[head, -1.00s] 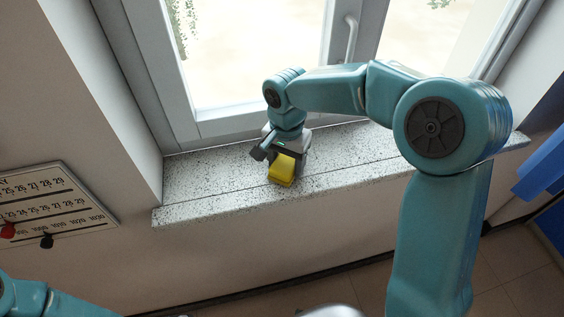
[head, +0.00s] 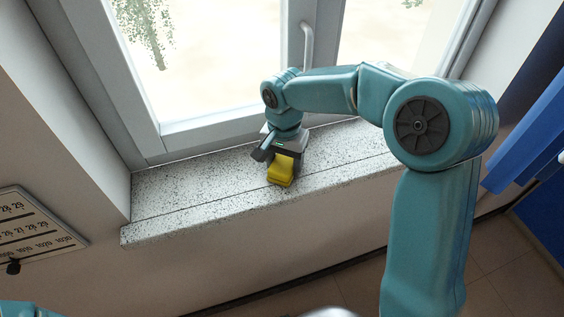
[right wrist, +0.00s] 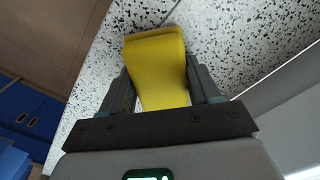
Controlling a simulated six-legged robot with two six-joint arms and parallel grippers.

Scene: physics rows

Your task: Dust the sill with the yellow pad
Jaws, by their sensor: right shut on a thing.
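The yellow pad (head: 281,170) is at the speckled stone sill (head: 190,191), near the middle of its visible length. My right gripper (head: 283,160) is shut on the pad and points down at the sill. In the right wrist view the pad (right wrist: 158,70) sits between the two dark fingers (right wrist: 163,95), with the speckled sill (right wrist: 230,35) behind it. Whether the pad's underside touches the sill is hidden. My left gripper is not in view; only a bit of my left arm shows at the lower left corner of the head view.
The window frame (head: 215,128) with its handle (head: 307,45) stands behind the sill. The wall reveal closes the sill's left end. A calendar board (head: 30,235) hangs on the wall at left. A blue object (head: 525,140) is at the right. The sill left of the pad is bare.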

